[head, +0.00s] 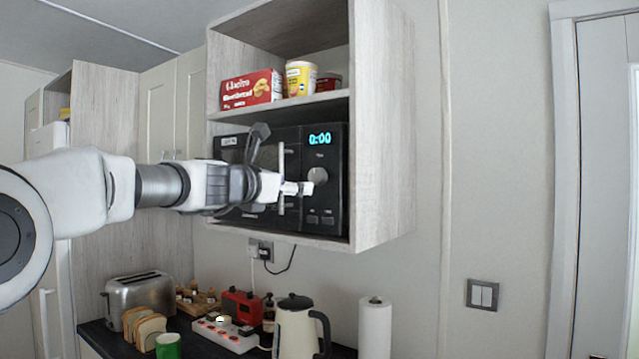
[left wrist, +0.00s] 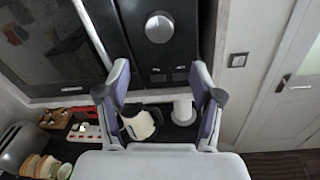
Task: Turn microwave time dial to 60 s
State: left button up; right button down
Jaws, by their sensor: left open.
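The black microwave (head: 333,200) sits in the lower bay of the wooden wall cabinet, and its cyan display (head: 320,139) reads 0:00. The round grey time dial (head: 318,176) is on its right-hand panel, below the display. My left gripper (head: 300,188) reaches in from the left in front of the microwave, its tip beside the dial in the head view. In the left wrist view the dial (left wrist: 159,27) shows beyond the gripper (left wrist: 162,80), whose two fingers are spread with nothing between them. Contact with the dial cannot be made out. My right gripper is out of view.
A red box (head: 252,90) and a yellow tub (head: 301,78) stand on the shelf above the microwave. Below are a toaster (head: 140,297), a white kettle (head: 295,330) and a paper roll (head: 375,328). The cabinet's side wall (head: 385,130) bounds the right; beyond it is free room.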

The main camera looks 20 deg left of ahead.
aim_at(315, 177)
pick_arm(q)
jog(key=w+p, duration=0.1)
jog(key=w, duration=0.1)
jog(key=w+d+r+p, duration=0.1)
jog(key=w+p, duration=0.1)
jog(key=w+d+p, duration=0.1)
jog(key=w, duration=0.1)
jog(key=shift+w+d+r, duration=0.15)
jog(key=shift+w+r, duration=0.2)
jog(key=shift+w+f, duration=0.2)
jog(key=shift+w, duration=0.1)
jog(key=shift+s, duration=0.15)
jog(key=shift+s+r, duration=0.1)
jog(key=c, duration=1.2)
